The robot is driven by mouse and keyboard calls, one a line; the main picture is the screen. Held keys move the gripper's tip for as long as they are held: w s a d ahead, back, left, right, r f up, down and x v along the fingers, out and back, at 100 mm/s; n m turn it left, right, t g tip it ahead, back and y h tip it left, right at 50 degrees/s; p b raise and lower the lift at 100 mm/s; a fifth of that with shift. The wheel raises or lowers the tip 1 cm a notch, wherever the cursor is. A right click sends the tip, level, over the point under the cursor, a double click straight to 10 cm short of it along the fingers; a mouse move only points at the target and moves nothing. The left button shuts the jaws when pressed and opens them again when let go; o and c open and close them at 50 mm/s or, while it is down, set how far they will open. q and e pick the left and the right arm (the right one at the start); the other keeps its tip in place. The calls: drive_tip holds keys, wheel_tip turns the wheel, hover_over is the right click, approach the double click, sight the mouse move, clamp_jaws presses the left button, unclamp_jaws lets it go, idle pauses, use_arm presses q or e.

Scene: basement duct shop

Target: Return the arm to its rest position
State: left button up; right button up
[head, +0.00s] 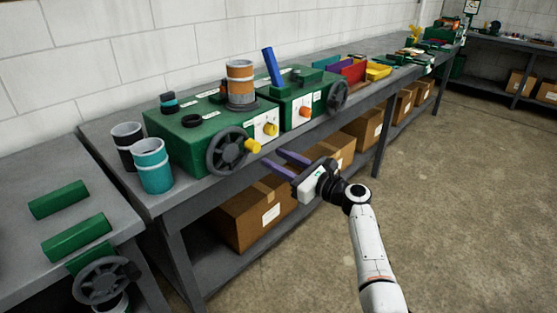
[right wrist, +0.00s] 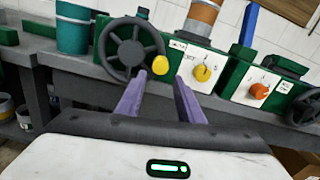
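My right gripper (head: 279,162) is in front of the long workbench, just below and right of a yellow knob (head: 253,146) on a green machine. Its two purple fingers are spread apart with nothing between them. In the right wrist view the fingers (right wrist: 160,90) point at the bench front, with the machine's dark handwheel (right wrist: 129,48) and the yellow knob beyond them. The right arm (head: 370,245), white with dark joints, reaches in from the lower right. It appears clear of the bench. My left gripper is in neither view.
The grey workbench (head: 185,190) carries the green machine (head: 185,135), teal cup (head: 152,165), dark cup (head: 127,143), orange-banded cylinder (head: 240,82) and colored bins (head: 352,72). Cardboard boxes (head: 252,215) fill the lower shelf. A second bench (head: 30,245) stands at left. Open floor (head: 460,200) lies right.

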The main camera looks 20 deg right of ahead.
drive_tip(key=s+a+f+n+g+h, duration=0.1)
drive_tip(key=s+f+n+g+h, duration=0.15)
drive_tip(key=s+f+n, duration=0.75)
drive_tip(key=s+a+f+n+g+h, duration=0.1)
drive_tip(key=s+f+n+g+h, duration=0.15)
drive_tip(key=s+f+n, duration=0.8)
drive_tip(key=s+a+f+n+g, duration=0.1)
drive_tip(key=s+a+f+n, duration=0.1)
drive_tip(key=s, duration=0.5)
drive_tip(key=s+a+f+n+g, duration=0.1)
drive_tip(key=s+a+f+n, duration=0.2)
drive_tip(key=s, duration=0.4)
drive_tip(key=s+a+f+n, duration=0.3)
drive_tip(key=s+a+n, duration=0.1)
drive_tip(key=s+n, duration=0.2)
drive_tip(key=shift+s+a+f+g, duration=0.15)
drive_tip(key=shift+s+g, duration=0.25)
